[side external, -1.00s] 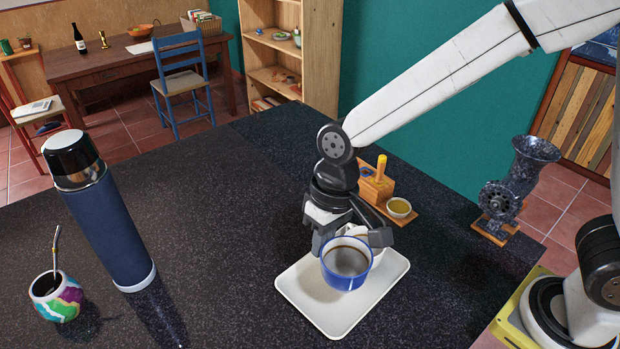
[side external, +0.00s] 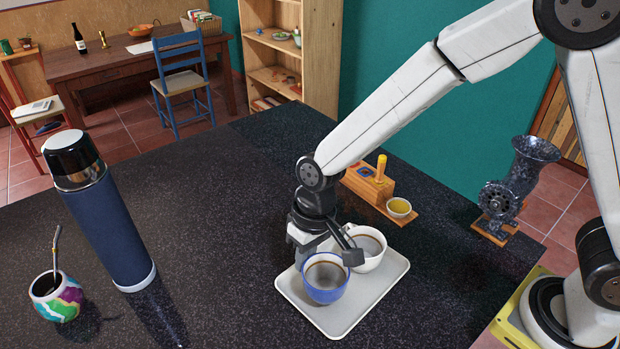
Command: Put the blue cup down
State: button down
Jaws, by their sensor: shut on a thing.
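I cannot tell whether the cup's base touches the tray. One gripper finger hides part of the white cup's left side.
A tall blue flask (side external: 112,225) and a colourful mate gourd (side external: 57,297) stand on the left of the dark counter (side external: 215,235). A wooden stand with a small yellow bowl (side external: 399,207) is behind the tray. A dark grinder (side external: 512,190) stands at the right.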

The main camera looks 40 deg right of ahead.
jog(key=shift+f, duration=0.5)
jog(key=shift+f, duration=0.1)
jog(key=c, duration=0.7)
grip_release()
jog(key=shift+d+r, duration=0.4)
jog(key=shift+r, duration=1.6)
jog(key=shift+d+r, duration=0.35)
jog(key=shift+r, duration=1.65)
jog(key=shift+d+r, duration=0.4)
jog(key=shift+r, duration=1.6)
